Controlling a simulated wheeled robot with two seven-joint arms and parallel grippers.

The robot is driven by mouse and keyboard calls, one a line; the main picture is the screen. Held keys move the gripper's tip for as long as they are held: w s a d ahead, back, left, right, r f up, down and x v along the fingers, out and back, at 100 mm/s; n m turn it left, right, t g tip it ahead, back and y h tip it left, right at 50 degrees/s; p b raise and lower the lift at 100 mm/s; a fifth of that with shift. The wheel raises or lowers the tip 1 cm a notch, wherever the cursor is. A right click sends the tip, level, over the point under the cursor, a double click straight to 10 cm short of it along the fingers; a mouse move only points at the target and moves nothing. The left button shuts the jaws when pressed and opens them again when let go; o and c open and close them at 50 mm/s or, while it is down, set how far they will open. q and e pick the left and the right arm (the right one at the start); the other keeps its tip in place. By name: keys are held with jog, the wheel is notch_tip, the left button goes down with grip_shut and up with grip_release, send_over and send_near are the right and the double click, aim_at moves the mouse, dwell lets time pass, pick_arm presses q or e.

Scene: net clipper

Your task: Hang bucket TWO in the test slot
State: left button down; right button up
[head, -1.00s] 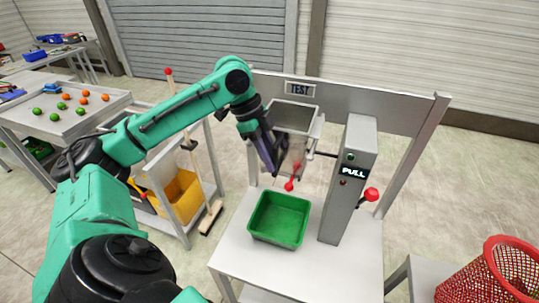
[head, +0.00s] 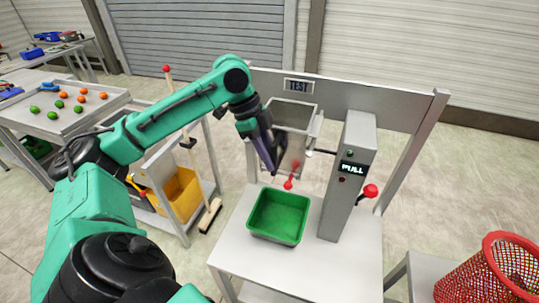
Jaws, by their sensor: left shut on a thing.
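A grey open-topped metal bucket (head: 291,114) is at the back of the white test stand, just below the TEST sign (head: 299,86). I cannot read a number on it. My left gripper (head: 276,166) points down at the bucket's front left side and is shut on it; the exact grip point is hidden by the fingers. A red handle with a ball end (head: 289,181) hangs just right of the fingertips. I cannot tell whether the bucket rests fully in the slot. My right gripper is not in view.
A green tray (head: 278,216) stands on the stand's table below the bucket. Right of it is a grey post marked PULL (head: 346,180) with a red-knobbed lever (head: 370,191). A red mesh basket (head: 490,275) is at lower right; a yellow-bin cart (head: 180,195) is left.

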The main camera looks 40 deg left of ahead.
pick_arm(q)
jog(key=shift+f+b, duration=0.45)
jog(key=shift+f, duration=0.25)
jog(key=c, duration=0.6)
grip_release()
jog(key=shift+s, duration=0.1)
jog(key=p+v, duration=0.1)
jog(key=v, duration=1.3)
jog(key=shift+r, duration=0.3)
